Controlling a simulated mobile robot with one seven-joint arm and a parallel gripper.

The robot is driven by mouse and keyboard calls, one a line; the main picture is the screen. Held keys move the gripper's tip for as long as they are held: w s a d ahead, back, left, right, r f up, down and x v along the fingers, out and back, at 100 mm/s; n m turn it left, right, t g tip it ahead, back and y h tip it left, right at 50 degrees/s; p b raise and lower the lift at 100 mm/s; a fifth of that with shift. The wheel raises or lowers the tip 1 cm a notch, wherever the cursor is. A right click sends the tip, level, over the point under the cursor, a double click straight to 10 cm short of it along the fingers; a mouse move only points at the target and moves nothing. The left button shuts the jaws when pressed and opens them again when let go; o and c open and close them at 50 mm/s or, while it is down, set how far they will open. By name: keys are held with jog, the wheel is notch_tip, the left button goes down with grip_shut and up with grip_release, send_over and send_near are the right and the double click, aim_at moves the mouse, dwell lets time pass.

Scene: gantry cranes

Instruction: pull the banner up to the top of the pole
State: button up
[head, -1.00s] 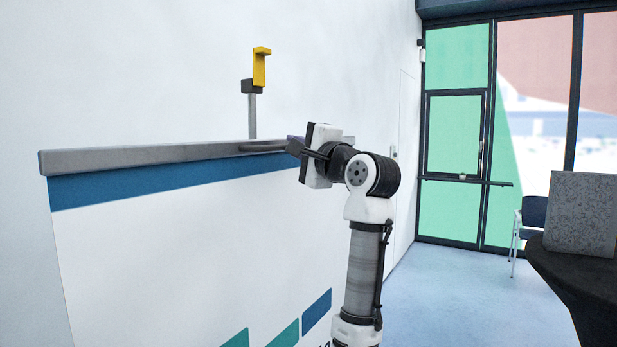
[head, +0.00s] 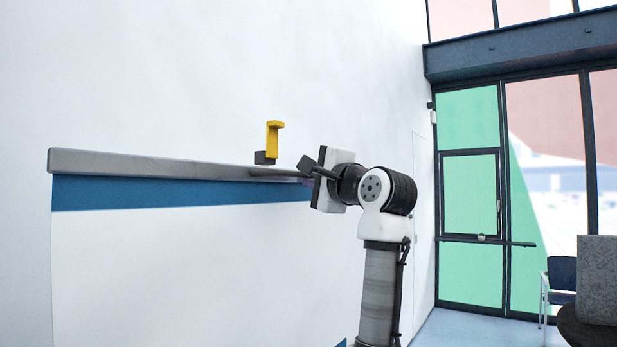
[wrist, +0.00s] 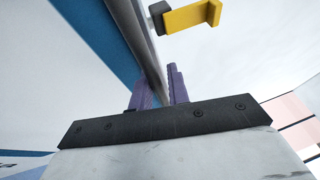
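The banner's grey top bar (head: 150,163) runs across the head view, above a blue stripe and white cloth (head: 180,270). A yellow hook (head: 274,140) on a dark block (head: 264,158) stands just above the bar. The pole below the block is hidden behind the bar. My gripper (head: 308,170) is at the bar's right end. In the wrist view its purple fingers (wrist: 160,85) sit on both sides of the bar (wrist: 142,45), shut on it. The hook (wrist: 190,17) shows ahead of the fingers there, a short way past the bar.
A white wall stands behind the banner. At right are a dark-framed glass front (head: 470,195), a blue chair (head: 562,275) and a speckled grey box (head: 597,280) on a dark round table (head: 590,328). The space above the bar around the hook is clear.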

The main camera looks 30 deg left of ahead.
jog(key=shift+o, duration=1.3)
jog(key=shift+f, duration=0.1)
jog(key=b+v, duration=0.6)
jog(key=v, duration=0.7)
jog(key=shift+d, duration=0.4)
jog(key=shift+s, duration=0.1)
